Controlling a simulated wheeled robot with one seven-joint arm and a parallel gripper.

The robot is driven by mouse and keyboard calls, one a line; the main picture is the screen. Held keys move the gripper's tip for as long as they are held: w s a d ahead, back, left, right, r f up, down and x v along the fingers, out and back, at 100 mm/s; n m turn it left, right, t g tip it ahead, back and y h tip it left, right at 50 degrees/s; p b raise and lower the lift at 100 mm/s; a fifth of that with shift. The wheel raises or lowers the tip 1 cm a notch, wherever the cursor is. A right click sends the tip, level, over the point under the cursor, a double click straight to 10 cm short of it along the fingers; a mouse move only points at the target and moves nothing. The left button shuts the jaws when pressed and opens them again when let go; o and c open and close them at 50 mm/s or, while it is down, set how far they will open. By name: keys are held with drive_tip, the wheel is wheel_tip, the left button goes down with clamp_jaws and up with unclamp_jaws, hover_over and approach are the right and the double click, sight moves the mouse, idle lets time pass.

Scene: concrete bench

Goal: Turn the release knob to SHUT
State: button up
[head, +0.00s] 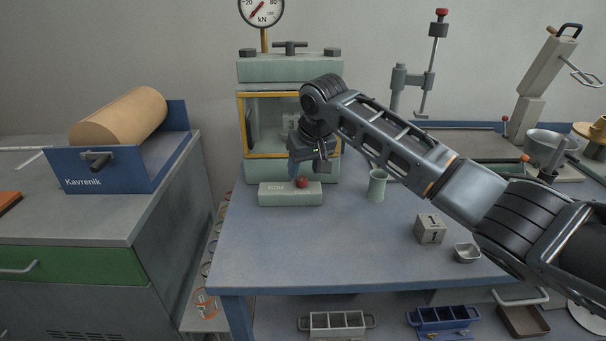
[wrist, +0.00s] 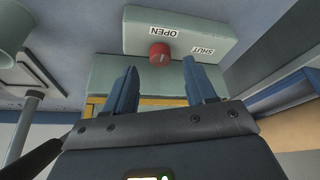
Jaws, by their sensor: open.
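The red release knob (head: 301,182) sits on a pale green block (head: 290,197) at the front foot of the press. In the wrist view the knob (wrist: 160,54) shows a small pale mark; the way it points is too small to tell. The upside-down OPEN label (wrist: 166,32) is above the knob there and the SHUT label (wrist: 203,50) is to its right. My gripper (head: 308,169) is open and empty, just above and behind the knob. In the wrist view its two blue fingers stand either side of the knob's line, apart from it.
The press (head: 290,70) with a yellow-framed window stands close behind my gripper. A green cup (head: 377,186), a grey cube (head: 430,229) and a small metal bowl (head: 467,253) stand to the right. The bench front (head: 310,255) is clear.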

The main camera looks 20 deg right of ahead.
sight(302, 179)
drive_tip(key=shift+x, duration=1.75)
drive_tip(key=c, duration=1)
